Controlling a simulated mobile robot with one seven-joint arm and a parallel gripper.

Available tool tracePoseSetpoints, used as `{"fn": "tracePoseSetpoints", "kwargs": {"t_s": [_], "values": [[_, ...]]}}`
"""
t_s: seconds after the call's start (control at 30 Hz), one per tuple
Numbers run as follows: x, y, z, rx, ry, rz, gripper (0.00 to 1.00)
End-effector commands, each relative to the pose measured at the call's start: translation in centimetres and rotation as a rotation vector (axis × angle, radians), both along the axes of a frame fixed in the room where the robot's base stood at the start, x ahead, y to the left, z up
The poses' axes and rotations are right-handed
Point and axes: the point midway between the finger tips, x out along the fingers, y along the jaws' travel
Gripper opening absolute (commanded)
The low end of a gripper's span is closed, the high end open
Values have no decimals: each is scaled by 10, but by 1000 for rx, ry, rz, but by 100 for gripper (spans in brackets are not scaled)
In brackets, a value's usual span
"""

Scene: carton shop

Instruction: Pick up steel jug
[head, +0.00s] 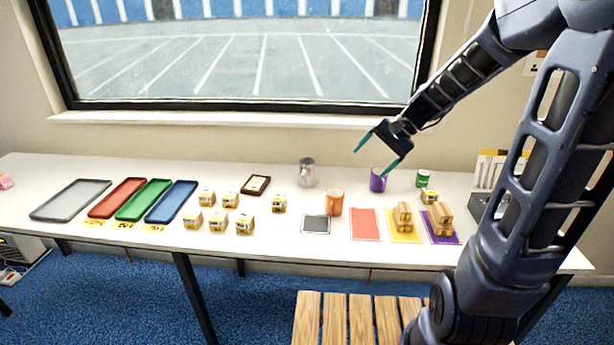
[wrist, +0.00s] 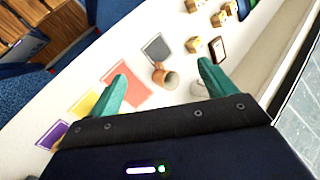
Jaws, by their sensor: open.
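The steel jug (head: 307,173) stands upright on the white table near the back, below the window. In the wrist view the steel jug (wrist: 198,89) shows partly behind the right-hand finger. My gripper (head: 371,162) has teal fingers spread apart with nothing between them. It hangs above the table, to the right of the jug and apart from it. In the wrist view my gripper (wrist: 162,66) is open, with an orange mug (wrist: 166,77) visible on the table beyond the fingers.
The orange mug (head: 334,203) stands right of and in front of the jug. A purple mug (head: 378,181) and a green can (head: 422,178) are farther right. A small dark tray (head: 256,185) and several cartons (head: 279,204) lie left. The window sill (head: 230,119) runs behind.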

Motion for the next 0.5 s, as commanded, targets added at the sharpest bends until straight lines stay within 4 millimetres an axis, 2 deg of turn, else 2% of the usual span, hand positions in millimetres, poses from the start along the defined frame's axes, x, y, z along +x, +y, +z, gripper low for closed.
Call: {"fn": "tracePoseSetpoints", "kwargs": {"t_s": [0.2,0.5], "values": [[40,34,-21,160,132,-85,83],[97,74,-50,374,306,-223,83]]}}
